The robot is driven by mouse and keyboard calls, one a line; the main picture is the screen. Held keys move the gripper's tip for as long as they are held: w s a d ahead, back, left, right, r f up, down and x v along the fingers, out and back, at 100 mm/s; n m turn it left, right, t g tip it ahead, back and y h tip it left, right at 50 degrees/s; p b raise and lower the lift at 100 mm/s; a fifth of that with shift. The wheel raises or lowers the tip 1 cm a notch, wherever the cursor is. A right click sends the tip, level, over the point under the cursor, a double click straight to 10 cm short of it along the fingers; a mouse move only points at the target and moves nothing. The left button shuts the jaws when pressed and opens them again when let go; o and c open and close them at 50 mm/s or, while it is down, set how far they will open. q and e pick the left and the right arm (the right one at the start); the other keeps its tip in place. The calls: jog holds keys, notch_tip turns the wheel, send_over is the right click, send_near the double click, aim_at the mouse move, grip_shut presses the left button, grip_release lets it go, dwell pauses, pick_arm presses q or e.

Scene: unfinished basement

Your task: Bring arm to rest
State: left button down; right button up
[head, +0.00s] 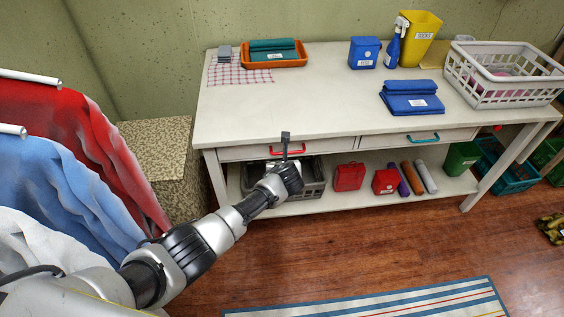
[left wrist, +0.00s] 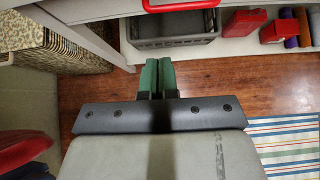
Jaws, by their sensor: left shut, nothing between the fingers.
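My left arm reaches in from the lower left of the head view. Its gripper (head: 286,146) is in front of the table's red-handled drawer, near the front edge. In the left wrist view the two green fingers of this gripper (left wrist: 158,76) lie side by side, shut with nothing between them. Below the fingertips in that view are the wooden floor and the shelf edge with a grey crate (left wrist: 175,42). My right gripper is in neither view.
A white table (head: 310,100) holds an orange tray (head: 306,60), folded blue cloths (head: 411,99) and a white basket (head: 455,80). Red and blue cloths (head: 60,195) hang at left beside a speckled box (head: 158,140). A striped rug (head: 400,303) lies on open floor.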

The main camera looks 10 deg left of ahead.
pick_arm(q)
jog(key=shift+s+d+r, duration=0.1)
jog(key=shift+s+r, duration=0.25)
jog(key=shift+s, duration=0.15)
jog(key=s+a+f+n+g+h, duration=0.1)
jog(key=s+a+f+n+g, duration=0.2)
jog(key=s+f+n, duration=0.75)
jog(key=s+a+f+n+g+h, duration=0.25)
jog(key=s+f+n, duration=0.25)
jog(key=s+f, duration=1.1)
jog(key=s+a+f+n+g, duration=0.1)
jog(key=s+n, duration=0.3)
jog(key=s, duration=0.6)
jog(key=s+a+f+n+g, duration=0.1)
jog(key=s+f+n, duration=0.3)
jog(key=s, duration=0.6)
jog(key=s+a+f+n+g, duration=0.1)
jog(key=s+a+f+n, duration=0.2)
jog(key=s+n, duration=0.3)
jog(key=s, duration=0.4)
jog(key=shift+s+a+f, duration=0.2)
jog(key=shift+a, duration=0.15)
